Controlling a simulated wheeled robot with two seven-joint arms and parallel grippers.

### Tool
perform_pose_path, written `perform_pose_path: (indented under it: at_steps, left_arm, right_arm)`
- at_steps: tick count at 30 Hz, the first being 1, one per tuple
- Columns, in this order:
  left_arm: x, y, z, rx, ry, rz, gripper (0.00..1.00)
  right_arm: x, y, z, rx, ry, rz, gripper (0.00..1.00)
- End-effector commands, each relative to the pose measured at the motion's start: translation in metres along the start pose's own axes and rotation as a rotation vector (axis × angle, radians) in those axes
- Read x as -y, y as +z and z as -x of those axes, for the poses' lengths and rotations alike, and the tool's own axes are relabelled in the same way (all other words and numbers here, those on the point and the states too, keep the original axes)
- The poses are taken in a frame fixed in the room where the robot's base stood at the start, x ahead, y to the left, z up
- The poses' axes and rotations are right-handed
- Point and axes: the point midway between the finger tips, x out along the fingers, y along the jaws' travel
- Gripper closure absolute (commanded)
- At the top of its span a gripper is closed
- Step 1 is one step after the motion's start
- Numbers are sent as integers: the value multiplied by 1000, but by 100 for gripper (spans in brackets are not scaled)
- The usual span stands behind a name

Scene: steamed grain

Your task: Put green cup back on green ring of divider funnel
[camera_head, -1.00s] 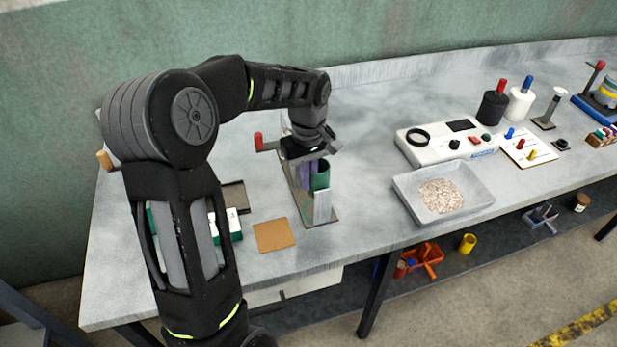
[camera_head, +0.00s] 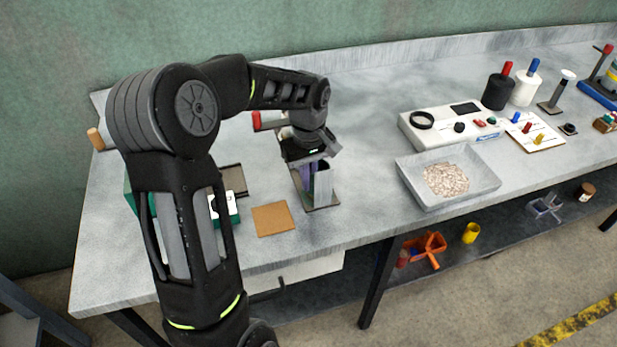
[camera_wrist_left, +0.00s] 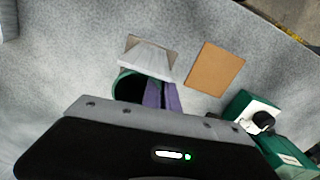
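The green cup (camera_wrist_left: 124,88) shows in the left wrist view as a green rim around a dark opening. My left gripper (camera_head: 310,172) points down over the divider stand. Its two purple fingers (camera_wrist_left: 161,96) are close together at the right side of the cup's rim and appear shut on its wall; the exact contact is hidden. The divider funnel stand (camera_head: 322,203) has a dark base and a pale upright plate, also in the wrist view (camera_wrist_left: 148,54). The plate and gripper hide most of the cup and the green ring in the head view. My right gripper is out of view.
A cork square (camera_head: 272,218) lies just left of the stand, and a green-and-white box (camera_head: 228,208) beyond it. A grey tray of grain (camera_head: 408,182) and a white device (camera_head: 438,138) stand to the right. Clear bench lies between stand and tray.

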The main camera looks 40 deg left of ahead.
Motion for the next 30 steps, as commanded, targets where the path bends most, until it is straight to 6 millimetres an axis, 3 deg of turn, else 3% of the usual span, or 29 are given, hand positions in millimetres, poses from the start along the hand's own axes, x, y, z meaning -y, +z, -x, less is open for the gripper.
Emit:
perform_pose_path:
  at_steps: [28, 30]
  left_arm:
    - [0, 0, -11, 0, 0, -1, 100]
    - [0, 0, -10, 0, 1, -1, 93]
  right_arm:
    - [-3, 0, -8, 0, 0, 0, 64]
    - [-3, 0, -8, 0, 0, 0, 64]
